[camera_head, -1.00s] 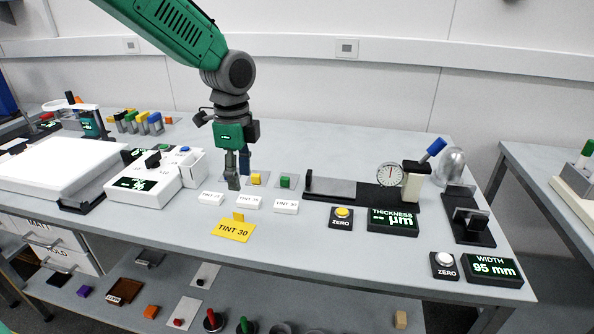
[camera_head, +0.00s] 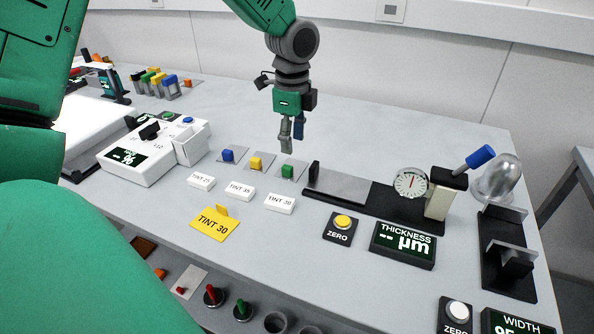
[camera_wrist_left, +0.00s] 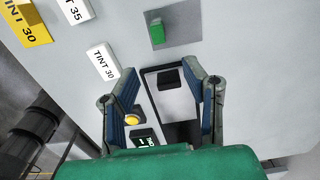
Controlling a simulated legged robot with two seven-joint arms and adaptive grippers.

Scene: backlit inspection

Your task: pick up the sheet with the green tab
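The sheet with the green tab (camera_head: 288,171) lies flat on the table, rightmost in a row with the yellow-tab sheet (camera_head: 256,163) and blue-tab sheet (camera_head: 228,155). Its green tab (camera_wrist_left: 157,34) stands up on the grey sheet in the left wrist view. My left gripper (camera_head: 292,143) points down above and just behind the green tab, apart from it. The left wrist view shows its fingers (camera_wrist_left: 155,72) spread and empty, with the green tab beyond the fingertips. My right gripper is not in view.
A thickness gauge with a dial (camera_head: 411,183) stands right of the green-tab sheet, its base close by. White tint labels (camera_head: 279,203) and a yellow TINT 30 card (camera_head: 215,223) lie in front. A white scale-like box (camera_head: 150,155) stands left. The table behind the sheets is clear.

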